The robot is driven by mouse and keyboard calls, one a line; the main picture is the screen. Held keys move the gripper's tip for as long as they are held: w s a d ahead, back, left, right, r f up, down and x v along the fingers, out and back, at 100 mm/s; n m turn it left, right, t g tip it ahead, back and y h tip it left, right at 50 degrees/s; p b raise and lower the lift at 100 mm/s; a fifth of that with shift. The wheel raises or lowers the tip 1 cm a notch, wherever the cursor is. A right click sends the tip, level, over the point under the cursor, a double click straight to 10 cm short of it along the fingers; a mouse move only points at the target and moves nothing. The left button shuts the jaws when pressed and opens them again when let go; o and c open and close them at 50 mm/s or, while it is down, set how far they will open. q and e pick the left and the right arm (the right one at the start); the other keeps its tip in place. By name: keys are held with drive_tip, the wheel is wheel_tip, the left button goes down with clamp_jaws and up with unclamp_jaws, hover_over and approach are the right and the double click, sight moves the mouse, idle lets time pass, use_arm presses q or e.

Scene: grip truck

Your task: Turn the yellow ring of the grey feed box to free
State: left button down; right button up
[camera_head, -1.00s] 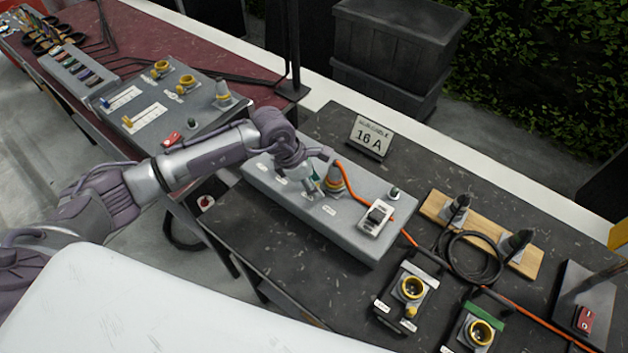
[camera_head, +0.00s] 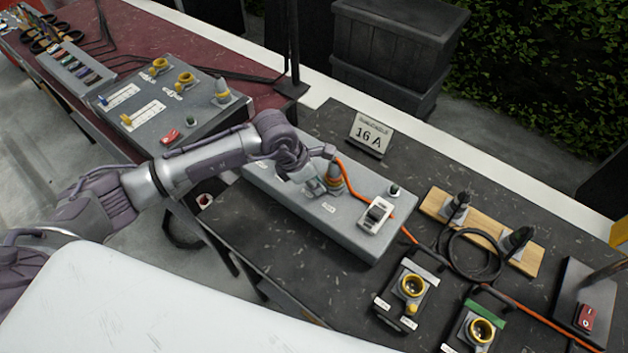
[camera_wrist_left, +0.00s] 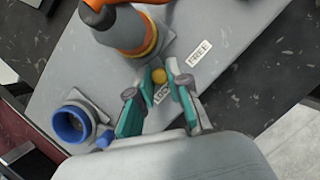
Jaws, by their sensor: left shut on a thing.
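The grey feed box (camera_head: 348,222) lies across the table. A grey plug with an orange cable stands in its socket, with the yellow ring (camera_wrist_left: 152,42) around the plug's base. The ring's round yellow knob (camera_wrist_left: 159,75) sticks out beside the LOCK label (camera_wrist_left: 161,94); the FREE label (camera_wrist_left: 199,53) is further right in the wrist view. My left gripper (camera_wrist_left: 155,82) is shut on the knob, a teal-padded finger on either side. In the head view my left gripper (camera_head: 320,187) hides part of the ring. My right gripper is in neither view.
A blue socket (camera_wrist_left: 72,123) sits on the box near the gripper. The orange cable (camera_head: 351,173) runs close by, past a white switch (camera_head: 376,215). A "16 A" sign (camera_head: 370,135) stands behind the box.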

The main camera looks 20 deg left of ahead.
use_arm(q)
drive_tip(key=d+n+b, duration=0.1)
drive_tip(key=n, duration=0.1)
drive_tip(key=s+d+n+t+y+b, duration=0.1)
drive_tip(key=n, duration=0.1)
drive_tip(key=shift+f, duration=0.1)
drive_tip(key=shift+d+n+t+y+b, duration=0.2)
drive_tip(key=shift+d+n+y+b, duration=0.2)
drive_tip(key=shift+n+b, duration=0.45)
drive_tip(key=shift+d+n+t+y+b, duration=0.25)
drive_tip(key=shift+d+n+b, duration=0.25)
drive_tip(key=shift+n, duration=0.55)
drive_tip(key=shift+r, duration=0.2)
drive_tip(key=c, duration=1.1)
unclamp_jaws()
drive_tip(key=shift+s, duration=0.1)
drive_tip(key=d+v, duration=0.1)
drive_tip(key=v, duration=1)
drive_tip(key=shift+a+r, duration=0.35)
drive_tip(key=shift+r, duration=0.1)
drive_tip(key=shift+s, duration=0.15)
